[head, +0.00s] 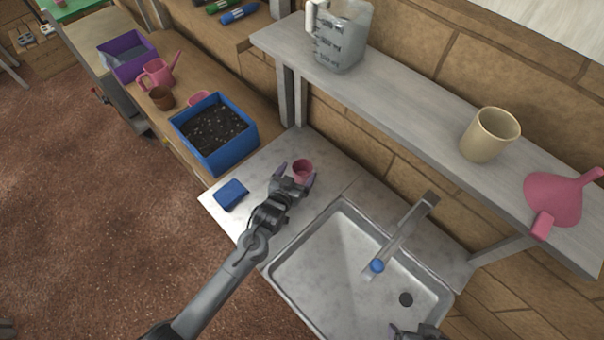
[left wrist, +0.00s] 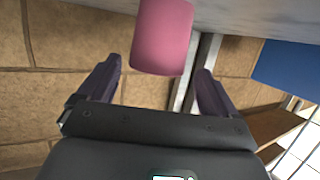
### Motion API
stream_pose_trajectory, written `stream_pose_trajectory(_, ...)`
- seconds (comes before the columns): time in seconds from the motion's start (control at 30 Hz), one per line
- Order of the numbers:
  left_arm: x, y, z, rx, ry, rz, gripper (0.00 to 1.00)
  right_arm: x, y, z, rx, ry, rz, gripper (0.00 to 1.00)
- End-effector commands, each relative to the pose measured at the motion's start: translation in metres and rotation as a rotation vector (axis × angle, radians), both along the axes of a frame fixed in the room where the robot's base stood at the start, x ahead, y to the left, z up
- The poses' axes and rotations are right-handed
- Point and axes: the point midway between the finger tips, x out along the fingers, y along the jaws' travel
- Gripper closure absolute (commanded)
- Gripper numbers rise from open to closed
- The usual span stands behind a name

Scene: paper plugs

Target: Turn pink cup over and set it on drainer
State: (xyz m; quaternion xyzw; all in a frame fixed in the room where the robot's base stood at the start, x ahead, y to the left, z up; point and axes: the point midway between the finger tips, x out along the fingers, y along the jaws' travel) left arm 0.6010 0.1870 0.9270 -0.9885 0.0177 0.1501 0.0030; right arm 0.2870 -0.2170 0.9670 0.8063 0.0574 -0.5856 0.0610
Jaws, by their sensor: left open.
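The pink cup (head: 303,168) stands upright on the grey counter left of the sink, its open mouth facing up. My left gripper (head: 295,175) is open, with one purple finger on each side of the cup. In the left wrist view the pink cup (left wrist: 163,38) hangs from the top of the upside-down picture, between the open fingers of the left gripper (left wrist: 159,70), with gaps on both sides. My right gripper (head: 419,332) shows only in part at the bottom edge of the head view. I cannot make out a separate drainer rack.
A blue sponge-like block (head: 231,194) lies on the counter left of the gripper. The metal sink (head: 335,290) with its faucet (head: 405,230) is to the right. A blue soil box (head: 247,144) stands behind. A shelf (head: 410,115) holding a jug, beige cup and funnel overhangs the back.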

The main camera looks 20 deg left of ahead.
Motion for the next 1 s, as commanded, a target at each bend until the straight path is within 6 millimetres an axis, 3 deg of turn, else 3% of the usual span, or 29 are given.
stream_pose_trajectory(0.23,0.029,-0.005,-0.009,-0.001,-0.001,0.0,0.08,-0.001,0.001,-0.004,0.003,0.003,-0.002,0.12)
stream_pose_trajectory(0.57,0.035,-0.005,-0.011,0.0,-0.001,-0.001,0.08,-0.001,0.0,-0.004,0.0,0.003,0.0,0.12)
stream_pose_trajectory(1.0,0.034,-0.005,-0.01,0.0,-0.001,0.0,0.69,-0.001,-0.002,-0.004,-0.009,0.003,0.006,0.12)
